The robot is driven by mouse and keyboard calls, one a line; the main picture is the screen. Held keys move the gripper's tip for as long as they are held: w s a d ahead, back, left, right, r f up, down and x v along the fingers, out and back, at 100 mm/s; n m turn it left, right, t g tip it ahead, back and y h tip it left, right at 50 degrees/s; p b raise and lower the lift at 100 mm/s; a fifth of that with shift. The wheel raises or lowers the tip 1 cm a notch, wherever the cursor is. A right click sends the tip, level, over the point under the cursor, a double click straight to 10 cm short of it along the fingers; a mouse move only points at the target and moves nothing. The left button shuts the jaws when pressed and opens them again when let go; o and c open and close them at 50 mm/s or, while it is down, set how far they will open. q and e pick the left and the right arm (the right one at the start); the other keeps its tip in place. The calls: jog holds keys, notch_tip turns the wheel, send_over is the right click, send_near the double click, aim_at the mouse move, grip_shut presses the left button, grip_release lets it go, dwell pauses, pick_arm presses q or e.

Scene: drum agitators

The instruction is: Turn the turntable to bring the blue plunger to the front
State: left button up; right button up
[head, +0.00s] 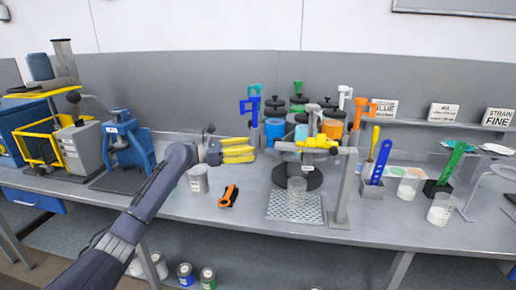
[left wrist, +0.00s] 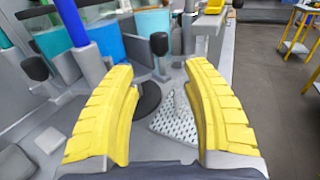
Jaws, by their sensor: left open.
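A cluster of dark-lidded jars with coloured contents stands at the back centre of the bench. The blue plunger (head: 251,106) is on the cluster's left side, with green, white and orange plungers around the others. A dark round disc (head: 311,183) shows low in front of the jars; how it joins them is hidden by the grey gantry. My left gripper (head: 253,150) is open and empty, in front and left of the cluster, below the blue plunger. In the left wrist view its yellow fingers (left wrist: 160,68) are apart, and a blue shaft (left wrist: 70,22) rises beyond the left finger.
The grey gantry (head: 343,195) stands to the right of my gripper, near a perforated plate (head: 280,211) with a clear beaker (head: 297,190). A blue press (head: 125,145) is at left.

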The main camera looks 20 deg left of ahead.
pick_arm(q)
jog(key=shift+s+a, duration=0.35)
jog(key=shift+a, duration=0.1)
jog(key=shift+o, duration=0.2)
